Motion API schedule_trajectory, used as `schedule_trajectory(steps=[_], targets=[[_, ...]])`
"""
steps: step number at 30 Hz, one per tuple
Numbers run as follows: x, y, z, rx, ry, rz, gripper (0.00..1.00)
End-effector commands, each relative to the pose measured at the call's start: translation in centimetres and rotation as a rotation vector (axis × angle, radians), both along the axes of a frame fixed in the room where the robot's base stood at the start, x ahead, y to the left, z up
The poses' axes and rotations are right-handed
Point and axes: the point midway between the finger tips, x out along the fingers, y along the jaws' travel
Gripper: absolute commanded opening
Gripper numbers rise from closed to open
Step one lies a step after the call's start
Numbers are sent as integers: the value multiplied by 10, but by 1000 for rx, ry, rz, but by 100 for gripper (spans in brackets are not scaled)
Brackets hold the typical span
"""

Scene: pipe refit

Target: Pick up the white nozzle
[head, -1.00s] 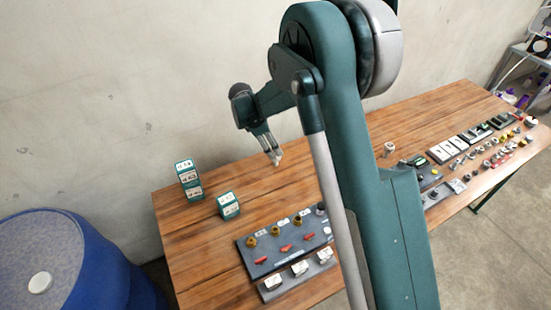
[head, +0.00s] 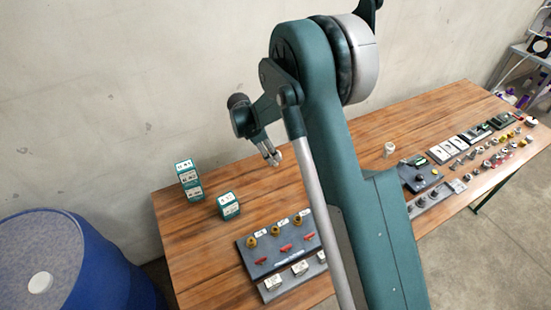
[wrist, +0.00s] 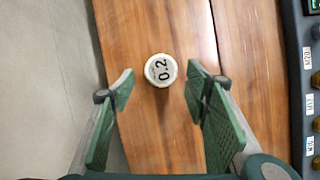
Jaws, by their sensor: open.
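A short white cylinder (wrist: 161,70) marked "0.2" on its round top stands on the wooden table in the wrist view. I cannot tell from its top whether it is the white nozzle. A pale upright cylinder (head: 389,149) also stands on the table, right of my arm, in the head view; it may be the same piece. My gripper (wrist: 160,90) is open and empty, with its green-padded fingers on either side of the cylinder in the picture and apart from it. In the head view my gripper (head: 273,156) hangs above the back of the table.
A dark board (head: 280,249) with yellow and red parts lies at the front left. Teal labelled boxes (head: 229,206) stand at the back left. Another dark board (head: 419,174) and several small fittings fill the right side. A labelled board edge (wrist: 294,60) borders the wrist view.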

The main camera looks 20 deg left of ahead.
Motion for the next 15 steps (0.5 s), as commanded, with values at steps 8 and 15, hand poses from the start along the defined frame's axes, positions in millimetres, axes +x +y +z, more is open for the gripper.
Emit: schedule_trajectory(steps=[8,15], targets=[[0,-1,-1,0,0,0,46],[2,-4,-9,0,0,-1,46]])
